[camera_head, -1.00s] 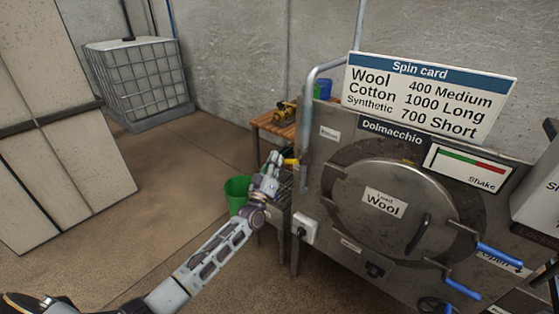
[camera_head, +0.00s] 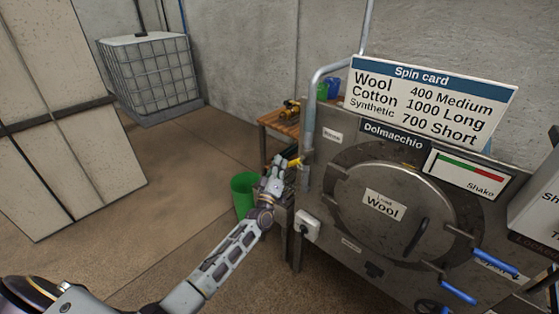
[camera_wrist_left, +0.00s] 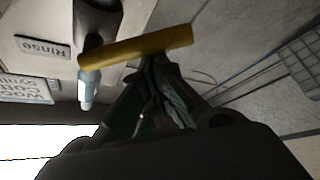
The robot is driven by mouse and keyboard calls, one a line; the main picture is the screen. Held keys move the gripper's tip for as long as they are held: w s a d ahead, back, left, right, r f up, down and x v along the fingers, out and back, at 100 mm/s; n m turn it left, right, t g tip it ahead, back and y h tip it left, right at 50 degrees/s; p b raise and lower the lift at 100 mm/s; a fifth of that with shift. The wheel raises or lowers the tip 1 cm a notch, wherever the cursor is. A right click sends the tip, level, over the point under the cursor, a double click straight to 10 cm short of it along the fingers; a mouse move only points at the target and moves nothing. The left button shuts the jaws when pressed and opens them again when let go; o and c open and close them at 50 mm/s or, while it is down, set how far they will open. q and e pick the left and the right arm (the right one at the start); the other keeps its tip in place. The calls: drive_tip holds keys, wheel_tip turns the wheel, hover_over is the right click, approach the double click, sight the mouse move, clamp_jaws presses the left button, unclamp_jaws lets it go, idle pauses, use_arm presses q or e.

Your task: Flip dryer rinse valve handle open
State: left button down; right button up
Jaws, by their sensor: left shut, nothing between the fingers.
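The yellow rinse valve handle (camera_head: 295,162) sticks out to the left from the grey pipe at the dryer's left side. In the left wrist view the yellow handle (camera_wrist_left: 135,47) lies across the picture, with the pipe (camera_wrist_left: 97,20) at its left part and a "Rinse" label (camera_wrist_left: 42,47) beside it. My left gripper (camera_head: 279,162) is at the handle's free end. In the left wrist view its dark fingers (camera_wrist_left: 155,68) are closed together just at the handle's edge, with nothing between them. Whether they touch the handle I cannot tell. My right gripper is not in view.
The dryer (camera_head: 330,212) with its round door fills the right side, under a spin card sign (camera_head: 432,98). A green bucket (camera_head: 243,190) stands behind my left arm. A wooden table (camera_head: 277,123) holds a yellow tool. The floor at left is open.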

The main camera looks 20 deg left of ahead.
use_arm(q)
drive_tip(key=shift+s+d+f+n+g+y+p, duration=0.25)
drive_tip(key=shift+d+f+n+g+y+p, duration=0.3)
drive_tip(key=shift+n+p, duration=0.6)
drive_tip(key=shift+s+d+f+n+g+y+p, duration=0.25)
drive_tip(key=shift+d+f+n+g+p, duration=0.4)
drive_tip(key=shift+n, duration=0.75)
drive_tip(key=shift+s+d+f+n+g+y+p, duration=0.2)
drive_tip(key=shift+d+f+n+g+y+p, duration=0.35)
drive_tip(key=shift+n+p, duration=0.75)
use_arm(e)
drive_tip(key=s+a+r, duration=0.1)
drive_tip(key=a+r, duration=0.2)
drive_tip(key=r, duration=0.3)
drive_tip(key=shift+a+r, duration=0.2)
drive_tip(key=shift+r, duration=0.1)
use_arm(q)
drive_tip(key=shift+d+f, duration=0.1)
drive_tip(key=shift+f, duration=0.1)
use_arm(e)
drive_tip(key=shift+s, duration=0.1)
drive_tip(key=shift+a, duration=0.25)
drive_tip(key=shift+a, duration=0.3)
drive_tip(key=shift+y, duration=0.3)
